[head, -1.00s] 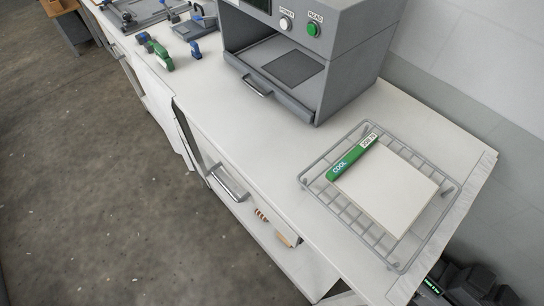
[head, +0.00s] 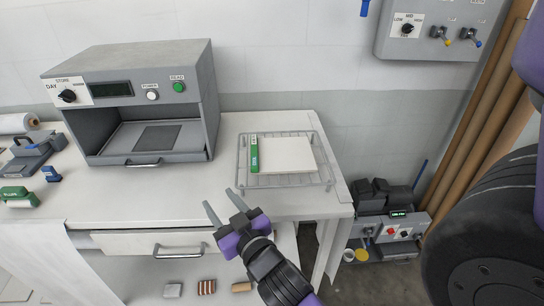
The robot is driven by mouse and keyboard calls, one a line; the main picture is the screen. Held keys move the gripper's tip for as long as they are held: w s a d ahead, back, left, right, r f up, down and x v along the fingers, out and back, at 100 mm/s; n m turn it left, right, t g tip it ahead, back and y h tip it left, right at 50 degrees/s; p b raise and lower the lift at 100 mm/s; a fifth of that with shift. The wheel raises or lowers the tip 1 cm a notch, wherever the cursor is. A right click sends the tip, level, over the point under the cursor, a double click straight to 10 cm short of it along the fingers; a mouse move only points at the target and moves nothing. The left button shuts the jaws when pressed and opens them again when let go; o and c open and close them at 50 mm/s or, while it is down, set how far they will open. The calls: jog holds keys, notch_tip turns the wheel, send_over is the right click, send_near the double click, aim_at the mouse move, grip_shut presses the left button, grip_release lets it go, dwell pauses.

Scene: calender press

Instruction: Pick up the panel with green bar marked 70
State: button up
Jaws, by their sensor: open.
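A white panel (head: 289,155) with a green bar (head: 254,158) along its left edge lies flat on a wire rack (head: 325,172) on the right part of the white table. The bar carries a small white label too small to read now; earlier it showed "COOL" and a tag. My gripper (head: 222,205) is open and empty, in front of the table's front edge, to the lower left of the rack and apart from it. Its two grey fingers point up and left.
A grey machine (head: 140,76) with buttons and an open bay stands left of the rack. A drawer (head: 140,243) with a metal handle is below the tabletop. A wall box (head: 440,30) and dark equipment (head: 392,200) are at right.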

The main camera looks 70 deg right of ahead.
aim_at(254, 151)
jog(key=d+m+g+h, duration=0.1)
jog(key=d, duration=0.2)
jog(key=d+m+g+h, duration=0.1)
jog(key=d, duration=0.2)
jog(key=w+d+r+g+h, duration=0.1)
jog(key=d, duration=0.2)
jog(key=shift+d+m, duration=0.3)
jog(key=shift+m, duration=0.1)
jog(key=d+g, duration=0.1)
jog(key=s+d+m+g+h, duration=0.1)
jog(key=d, duration=0.1)
jog(key=shift+d+m, duration=0.25)
jog(key=shift+m, duration=0.05)
jog(key=s+d+m+g, duration=0.1)
jog(key=s+d+f+m+g, duration=0.1)
jog(key=shift+s+d+m+g+h, duration=0.15)
jog(key=shift+d+m+g+h, duration=0.15)
jog(key=shift+d+h, duration=0.1)
jog(key=shift+x, duration=1.2)
jog(key=shift+f+p+x, duration=0.15)
jog(key=shift+p+x, duration=0.4)
jog(key=shift+x, duration=0.8)
jog(key=shift+f+p+x, duration=0.2)
jog(key=shift+p+x, duration=0.35)
jog(key=shift+x, duration=0.75)
jog(key=shift+a, duration=0.15)
jog(key=shift+c, duration=0.4)
grip_shut()
